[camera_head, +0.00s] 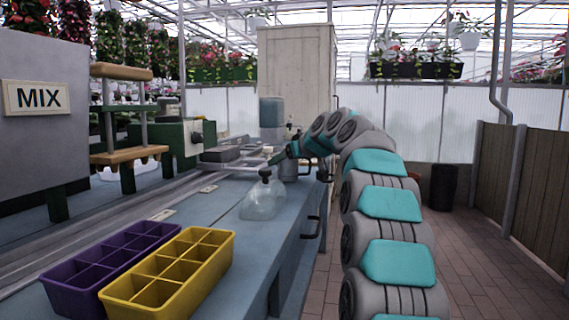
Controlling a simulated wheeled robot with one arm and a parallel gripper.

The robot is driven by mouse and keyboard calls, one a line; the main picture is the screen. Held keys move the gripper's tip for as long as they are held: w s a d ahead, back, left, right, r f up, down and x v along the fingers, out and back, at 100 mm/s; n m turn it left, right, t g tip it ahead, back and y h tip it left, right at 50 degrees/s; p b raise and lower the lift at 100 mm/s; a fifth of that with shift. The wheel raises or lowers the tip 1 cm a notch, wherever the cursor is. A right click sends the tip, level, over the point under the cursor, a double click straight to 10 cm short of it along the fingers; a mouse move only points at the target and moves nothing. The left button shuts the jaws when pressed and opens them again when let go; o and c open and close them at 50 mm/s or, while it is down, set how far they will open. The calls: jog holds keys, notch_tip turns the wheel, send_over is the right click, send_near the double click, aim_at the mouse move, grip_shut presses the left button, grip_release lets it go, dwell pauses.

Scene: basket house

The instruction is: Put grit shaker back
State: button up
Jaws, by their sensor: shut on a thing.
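My gripper (277,158) is at the far part of the blue bench, pointing left and down, just above and behind a clear glass dome. It is small in this view. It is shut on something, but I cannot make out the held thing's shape. I cannot pick out the grit shaker with certainty. A grey-blue cylinder (271,111) stands behind the gripper at the back of the bench, partly hidden lower down.
The clear dome with a dark knob (262,200) stands near the bench's right edge. Purple (78,290) and yellow (125,300) divided trays sit in front. A grey MIX machine (40,130) and wooden press (128,155) stand left. The tiled aisle at right is open.

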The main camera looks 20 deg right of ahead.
jog(key=shift+f, duration=0.15)
jog(key=o, duration=1.6)
jog(key=shift+c, duration=0.2)
jog(key=shift+r, duration=0.2)
jog(key=v, duration=1.2)
jog(key=shift+f, duration=0.1)
